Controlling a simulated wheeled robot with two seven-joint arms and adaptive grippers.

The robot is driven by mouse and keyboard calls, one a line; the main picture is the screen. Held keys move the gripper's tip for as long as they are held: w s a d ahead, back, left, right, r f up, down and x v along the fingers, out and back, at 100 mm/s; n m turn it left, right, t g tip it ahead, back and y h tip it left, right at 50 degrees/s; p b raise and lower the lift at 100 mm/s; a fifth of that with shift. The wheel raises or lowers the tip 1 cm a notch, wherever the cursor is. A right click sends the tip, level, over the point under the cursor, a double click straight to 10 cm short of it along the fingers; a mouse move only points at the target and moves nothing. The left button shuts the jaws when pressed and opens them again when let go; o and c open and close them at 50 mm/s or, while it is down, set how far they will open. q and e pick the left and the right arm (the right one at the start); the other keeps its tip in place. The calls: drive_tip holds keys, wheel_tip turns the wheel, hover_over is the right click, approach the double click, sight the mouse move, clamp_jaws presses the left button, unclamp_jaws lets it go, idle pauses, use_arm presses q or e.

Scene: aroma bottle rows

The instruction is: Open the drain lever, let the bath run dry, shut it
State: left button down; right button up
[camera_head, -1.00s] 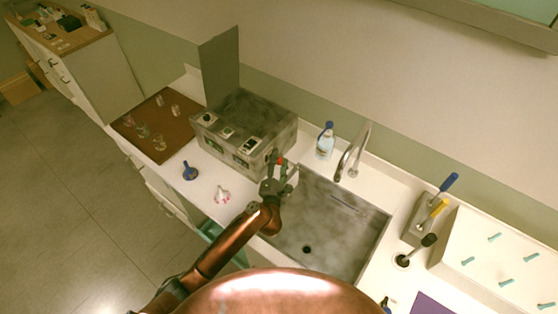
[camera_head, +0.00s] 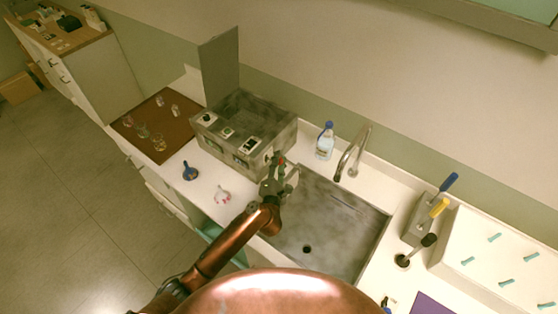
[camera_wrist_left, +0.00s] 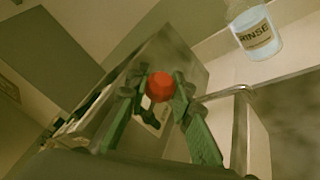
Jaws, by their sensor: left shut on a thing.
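The bath is a grey metal box (camera_head: 286,139) with an open top and a raised lid (camera_head: 220,68), left of the sink. Its front panel carries several controls. The drain lever's red knob (camera_wrist_left: 160,86) shows between my left gripper's fingers in the left wrist view. My left gripper (camera_head: 276,168) is at the right end of the box, beside the sink, shut on the red knob. The fingers hide much of the lever in the head view. I cannot see the water level inside the bath. My right gripper is not in view.
A sink (camera_head: 335,222) with a tap (camera_head: 352,153) lies right of the bath. A rinse bottle (camera_head: 325,141) stands behind it. A blue flask (camera_head: 189,172) and a pinkish flask (camera_head: 222,195) stand in front of the bath. A brown mat (camera_head: 177,137) with glassware lies left.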

use_arm(q)
drive_tip(key=shift+f, duration=0.1)
drive_tip(key=shift+s+d+f+m+t+b, duration=0.2)
drive_tip(key=shift+f+m+t+b, duration=0.15)
drive_tip(key=shift+f+m, duration=0.3)
drive_tip(key=shift+d+f+m+t+h+b, duration=0.1)
drive_tip(key=shift+f+m+t+h+b, duration=0.3)
drive_tip(key=shift+m+b, duration=0.5)
drive_tip(key=shift+d+f+m+t+h+b, duration=0.1)
drive_tip(key=shift+f+m+t+h+b, duration=0.15)
drive_tip(key=shift+f+m+b, duration=0.6)
drive_tip(key=shift+f+m+t+h+b, duration=0.3)
drive_tip(key=shift+m+b, duration=0.3)
drive_tip(key=shift+m, duration=0.5)
drive_tip(key=shift+r, duration=0.1)
